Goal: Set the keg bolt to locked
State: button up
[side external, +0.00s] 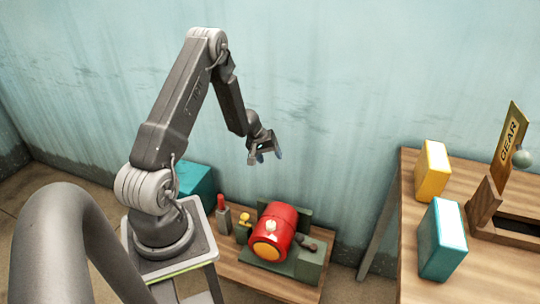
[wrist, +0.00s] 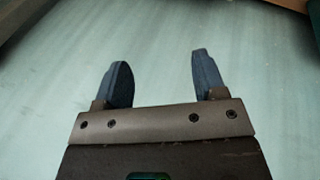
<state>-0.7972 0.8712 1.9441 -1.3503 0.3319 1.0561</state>
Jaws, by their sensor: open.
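A red keg (side external: 274,224) with an orange round end lies on its side on a green stand (side external: 308,265) on the low wooden table. A small pale fitting (side external: 270,226) sits on the keg's front. A dark knobbed part (side external: 306,242) is on the stand just right of the keg. I cannot tell which of these is the bolt, or how it is set. My gripper (side external: 265,157) is open and empty, in the air above the keg and well apart from it. In the wrist view its two dark fingers (wrist: 160,75) are spread, with only the pale wall beyond.
A dark bottle with a red top (side external: 223,216) and a yellow-topped item (side external: 243,226) stand left of the keg. A teal box (side external: 196,183) is behind my base. The right table (side external: 405,215) holds a yellow box (side external: 432,171), a teal box (side external: 442,240) and a wooden "GEAR" piece (side external: 508,147).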

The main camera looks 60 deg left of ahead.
jog(key=shift+w+d+r, duration=0.1)
jog(key=shift+d+r, duration=0.05)
jog(key=shift+r, duration=0.05)
jog(key=m+g+h, duration=0.1)
jog(key=m+g, duration=0.2)
jog(key=m, duration=0.2)
send_near(244, 214)
jog(key=f, duration=0.3)
jog(key=w+f, duration=0.1)
jog(key=f, duration=0.3)
jog(key=d+f, duration=0.1)
jog(key=f, duration=0.2)
jog(key=shift+w+d+f, duration=0.1)
jog(key=shift+w+f, duration=0.2)
